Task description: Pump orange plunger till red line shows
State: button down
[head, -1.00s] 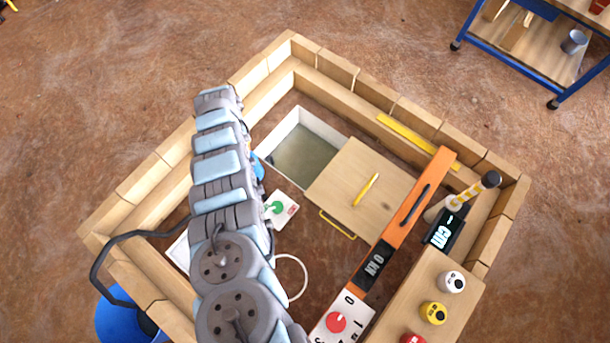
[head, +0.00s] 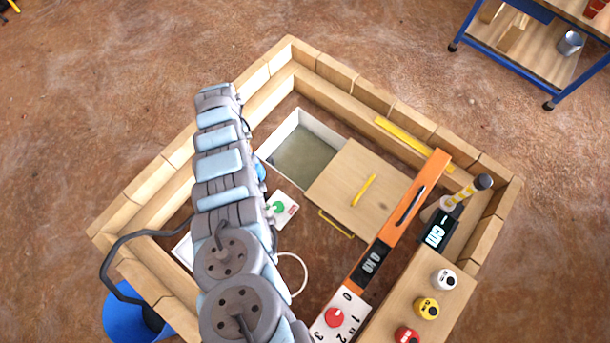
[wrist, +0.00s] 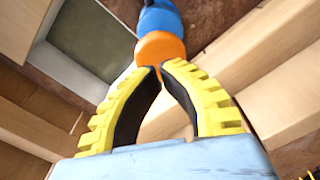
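In the wrist view, the orange plunger (wrist: 160,48) has a round orange flange and a narrow orange part running between my fingertips. It joins a blue body (wrist: 161,19) beyond it. My gripper (wrist: 160,70) has yellow fingers with black pads, and its tips are closed together on the narrow orange part. No red line shows on the visible surfaces.
A timber-walled pit (head: 375,88) surrounds the work. A "cm" display (head: 437,232) stands nearby. White, yellow and red knobs sit on the right ledge. A blue cart (head: 520,60) stands outside.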

jog(key=shift+f+b, duration=2.4)
jog(key=shift+f, duration=0.1)
jog(key=shift+f+b, duration=1.7)
jog(key=shift+r, duration=0.1)
notch_tip(320, 180, up, 8)
jog(key=p, duration=0.8)
jog(key=shift+r, duration=0.15)
